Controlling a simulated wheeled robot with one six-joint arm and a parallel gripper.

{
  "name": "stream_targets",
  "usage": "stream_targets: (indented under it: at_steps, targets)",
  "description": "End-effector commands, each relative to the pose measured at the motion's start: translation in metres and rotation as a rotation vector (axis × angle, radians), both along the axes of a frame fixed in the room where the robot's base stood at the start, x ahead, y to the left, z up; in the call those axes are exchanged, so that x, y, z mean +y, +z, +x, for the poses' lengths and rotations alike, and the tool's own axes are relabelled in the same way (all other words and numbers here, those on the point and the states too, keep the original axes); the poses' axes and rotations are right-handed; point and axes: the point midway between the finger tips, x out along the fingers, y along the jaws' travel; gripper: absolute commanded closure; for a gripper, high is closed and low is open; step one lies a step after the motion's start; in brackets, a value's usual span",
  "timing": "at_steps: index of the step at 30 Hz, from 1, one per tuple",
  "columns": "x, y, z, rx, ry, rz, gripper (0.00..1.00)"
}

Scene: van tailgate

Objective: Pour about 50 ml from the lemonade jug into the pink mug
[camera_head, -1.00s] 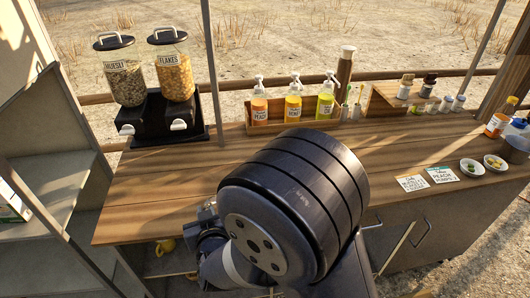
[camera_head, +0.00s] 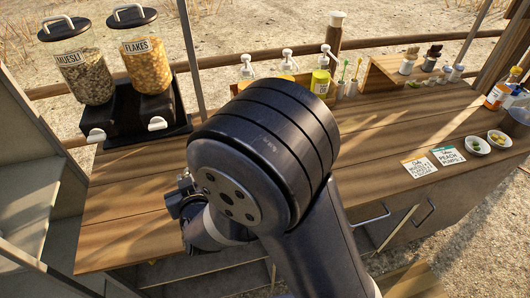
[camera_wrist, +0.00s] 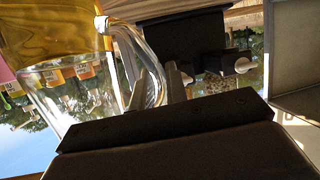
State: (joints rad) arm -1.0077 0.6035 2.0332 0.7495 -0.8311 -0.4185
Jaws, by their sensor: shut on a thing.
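In the wrist view, the clear glass lemonade jug (camera_wrist: 52,38) fills the upper left, with yellow liquid inside. Its curved glass handle (camera_wrist: 150,72) comes down to my gripper (camera_wrist: 176,84), which is shut on it. The wrist view is strongly rolled, so I cannot tell the jug's exact tilt. In the head view, my arm hides the jug and the gripper's fingers.
On the wooden counter (camera_head: 125,205) stand a muesli dispenser (camera_head: 80,80) and a flakes dispenser (camera_head: 147,66) at left. Pump bottles (camera_head: 320,82) stand behind my arm. Cards (camera_head: 419,168) and small bowls (camera_head: 477,146) lie at right. The front left counter is bare.

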Motion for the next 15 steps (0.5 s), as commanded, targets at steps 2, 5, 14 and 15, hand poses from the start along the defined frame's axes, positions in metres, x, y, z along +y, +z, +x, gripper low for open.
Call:
stream_targets:
  at_steps: [2,5,14,15]
  targets:
    - [0.0009,0.0029,0.0007,-0.008,0.001,0.002,1.0]
    - [0.0009,0.0029,0.0007,-0.008,0.001,0.002,1.0]
    - [-0.0002,0.0064,0.0018,-0.008,0.017,0.02,1.0]
    - [-0.0007,0.0078,0.002,-0.005,0.02,0.029,1.0]
